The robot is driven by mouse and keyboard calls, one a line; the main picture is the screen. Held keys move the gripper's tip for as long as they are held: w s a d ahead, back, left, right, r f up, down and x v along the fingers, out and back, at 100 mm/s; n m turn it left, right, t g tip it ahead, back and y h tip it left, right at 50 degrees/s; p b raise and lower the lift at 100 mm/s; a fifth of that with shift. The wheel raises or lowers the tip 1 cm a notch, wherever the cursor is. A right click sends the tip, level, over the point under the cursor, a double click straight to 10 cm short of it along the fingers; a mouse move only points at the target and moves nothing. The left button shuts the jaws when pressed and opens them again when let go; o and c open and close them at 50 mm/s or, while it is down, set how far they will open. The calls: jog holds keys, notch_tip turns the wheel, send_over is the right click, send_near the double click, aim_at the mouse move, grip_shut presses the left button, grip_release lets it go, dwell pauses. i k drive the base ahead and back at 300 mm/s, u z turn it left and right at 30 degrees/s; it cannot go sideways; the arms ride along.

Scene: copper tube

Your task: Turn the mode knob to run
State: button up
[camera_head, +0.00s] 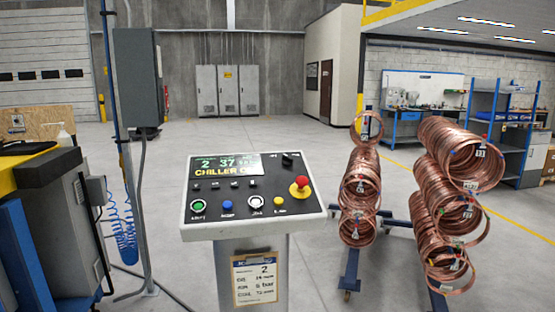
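A control console (252,228) stands at the front centre, its white-rimmed panel tilted up toward me. A small black knob (288,158) sits at the panel's upper right, with tiny labels beside it that I cannot read. It looks like the mode knob, but its setting is too small to tell. A lit display (225,166) shows figures and yellow text beginning "CHILLER". My gripper is not in view.
The panel also has a red mushroom button (301,183) and green (198,205), blue (227,204), white (255,201) and yellow (279,200) buttons. Copper coils (452,190) hang on a stand at right. Machinery (50,225) fills the left. Floor behind the console is clear.

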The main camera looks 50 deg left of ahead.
aim_at(287, 161)
jog(key=u, duration=0.05)
jog(key=k, duration=0.25)
jog(key=u, duration=0.8)
